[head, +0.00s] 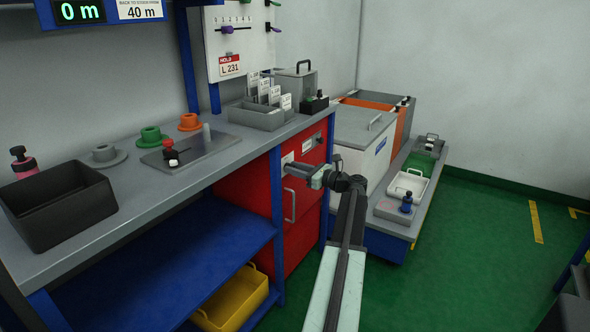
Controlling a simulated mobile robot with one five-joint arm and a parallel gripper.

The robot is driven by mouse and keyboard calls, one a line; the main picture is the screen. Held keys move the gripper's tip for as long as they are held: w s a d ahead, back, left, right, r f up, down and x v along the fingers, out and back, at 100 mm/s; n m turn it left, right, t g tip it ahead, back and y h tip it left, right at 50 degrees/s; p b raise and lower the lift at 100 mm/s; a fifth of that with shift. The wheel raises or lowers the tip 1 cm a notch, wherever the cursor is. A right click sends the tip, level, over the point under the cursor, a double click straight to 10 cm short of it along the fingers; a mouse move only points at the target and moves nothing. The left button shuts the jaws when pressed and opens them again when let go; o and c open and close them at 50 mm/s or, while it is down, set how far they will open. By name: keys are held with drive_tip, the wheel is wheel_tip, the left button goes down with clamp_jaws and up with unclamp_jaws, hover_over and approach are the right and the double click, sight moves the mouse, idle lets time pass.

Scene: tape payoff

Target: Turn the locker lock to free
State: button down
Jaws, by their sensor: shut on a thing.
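The red locker (303,235) stands under the bench top, with a grey bar handle (290,206) on its front. A small pale plate (287,160) shows high on the locker front, just above and left of my gripper (294,170). My arm reaches in from the lower right, and my gripper is at the locker front. It is shut on a small part there, which appears to be the lock. The jaws cover most of that part, so its turn position cannot be read.
The grey bench (60,232) holds a black bin (55,210), spools and a grey card tray (257,117). A white chest (360,140) and a low trolley (405,229) with trays stand right of the locker. Green floor (470,260) is clear at right.

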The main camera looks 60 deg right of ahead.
drive_tip(key=n, duration=1.3)
drive_tip(key=shift+a+f, duration=0.2)
drive_tip(key=shift+a, duration=0.05)
drive_tip(key=shift+n, duration=2.2)
drive_tip(key=shift+f+n, duration=0.1)
drive_tip(key=shift+n, duration=0.2)
drive_tip(key=c, duration=1.1)
unclamp_jaws()
